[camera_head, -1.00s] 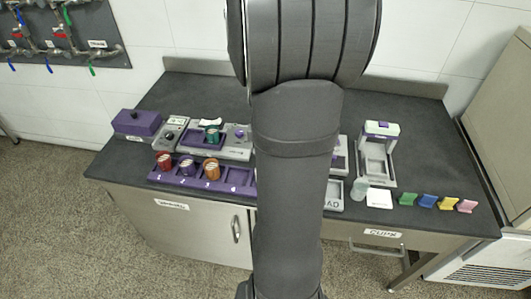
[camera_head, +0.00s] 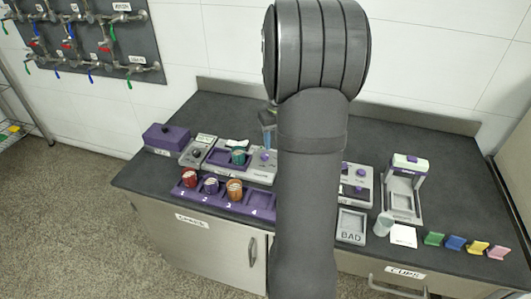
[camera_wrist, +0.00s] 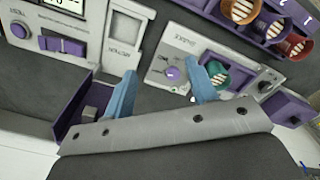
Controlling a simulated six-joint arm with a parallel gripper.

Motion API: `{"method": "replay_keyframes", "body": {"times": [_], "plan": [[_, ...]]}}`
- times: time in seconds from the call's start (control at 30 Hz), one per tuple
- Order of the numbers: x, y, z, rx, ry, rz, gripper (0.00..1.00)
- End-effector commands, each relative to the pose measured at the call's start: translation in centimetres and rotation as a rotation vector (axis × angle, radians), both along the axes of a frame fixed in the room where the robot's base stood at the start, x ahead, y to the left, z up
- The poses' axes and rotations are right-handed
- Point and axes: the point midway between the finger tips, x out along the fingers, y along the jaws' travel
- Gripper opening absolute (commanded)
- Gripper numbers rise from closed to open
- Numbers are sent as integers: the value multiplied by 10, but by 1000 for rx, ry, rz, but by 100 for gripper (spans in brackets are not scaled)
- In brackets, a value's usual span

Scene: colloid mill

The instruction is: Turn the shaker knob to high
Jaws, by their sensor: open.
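The shaker (camera_head: 262,168) is a grey and purple unit at the middle left of the bench. Its purple knob (camera_head: 264,156) sits on the grey right part, and a green cup (camera_head: 238,157) stands in its purple bay. In the wrist view the knob (camera_wrist: 172,74) shows between my two blue fingers, with the green cup (camera_wrist: 217,75) beside the right finger. My gripper (camera_wrist: 160,90) is open and empty, apart from the knob. A blue finger also shows in the head view (camera_head: 268,118), behind the knob. The knob's setting is too small to read.
A purple rack (camera_head: 225,197) with several cups lies in front of the shaker. A grey box with a black knob (camera_head: 195,154) and a purple box (camera_head: 166,137) stand to its left. My arm hides the bench middle.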

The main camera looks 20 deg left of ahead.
Motion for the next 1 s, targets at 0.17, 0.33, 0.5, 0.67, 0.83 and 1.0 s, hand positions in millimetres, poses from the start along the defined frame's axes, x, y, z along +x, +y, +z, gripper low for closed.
{"method": "replay_keyframes", "body": {"times": [0.17,0.33,0.5,0.67,0.83,1.0], "plan": [[34,27,15,1,-2,-340,52],[59,49,28,1,-1,-637,52],[72,62,35,0,0,-827,52],[76,66,35,-1,1,-890,52],[76,66,16,-3,2,-894,52],[75,65,-19,-4,3,-893,52]]}}
